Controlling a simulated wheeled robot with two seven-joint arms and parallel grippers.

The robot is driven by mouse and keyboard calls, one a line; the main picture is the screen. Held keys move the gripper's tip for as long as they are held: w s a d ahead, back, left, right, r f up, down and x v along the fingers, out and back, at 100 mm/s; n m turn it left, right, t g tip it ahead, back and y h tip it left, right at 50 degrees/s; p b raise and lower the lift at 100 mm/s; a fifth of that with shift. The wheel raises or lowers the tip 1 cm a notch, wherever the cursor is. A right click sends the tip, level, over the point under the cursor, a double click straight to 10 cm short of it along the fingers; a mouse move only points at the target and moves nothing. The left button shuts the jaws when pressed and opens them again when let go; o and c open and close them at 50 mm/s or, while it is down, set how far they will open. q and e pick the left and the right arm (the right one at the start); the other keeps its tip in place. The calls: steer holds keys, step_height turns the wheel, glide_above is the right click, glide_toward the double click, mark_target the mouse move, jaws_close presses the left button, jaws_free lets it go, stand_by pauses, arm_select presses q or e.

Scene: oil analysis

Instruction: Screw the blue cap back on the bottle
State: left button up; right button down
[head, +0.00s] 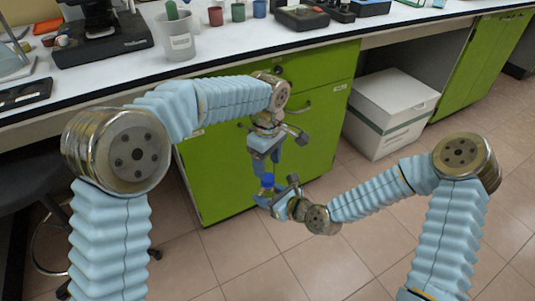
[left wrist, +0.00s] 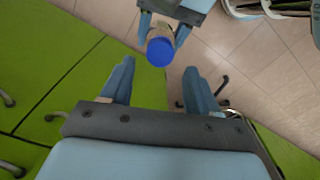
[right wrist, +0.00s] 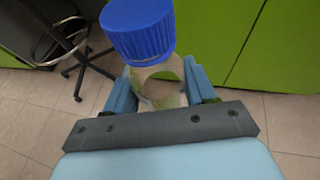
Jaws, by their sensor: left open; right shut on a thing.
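The bottle (right wrist: 163,88) is clear, and my right gripper (right wrist: 158,78) is shut around its body, holding it in the air. The blue cap (right wrist: 138,28) sits on top of the bottle's neck; how tightly it is seated cannot be told. In the head view, the blue cap (head: 267,180) shows just below my left gripper (head: 265,168). In the left wrist view, the blue cap (left wrist: 160,52) is seen from above, just beyond and between the fingertips of my left gripper (left wrist: 158,70). The left fingers are spread and empty, apart from the cap.
Green cabinets (head: 325,120) stand close behind both grippers, under the white bench (head: 245,40). A white box (head: 390,112) stands on the floor at right. A dark stool (right wrist: 62,35) shows in the right wrist view. The tiled floor in front is clear.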

mark_target(268, 177)
arm_select(q)
steer(key=shift+f, duration=2.7)
steer(key=shift+c, duration=0.2)
steer(key=c, duration=1)
steer(key=m, duration=0.4)
steer(key=shift+m, duration=0.4)
steer(key=m, duration=1.5)
steer(key=shift+m, duration=0.3)
steer(key=m, duration=0.7)
steer(key=shift+f, duration=0.1)
steer(key=o, duration=1.1)
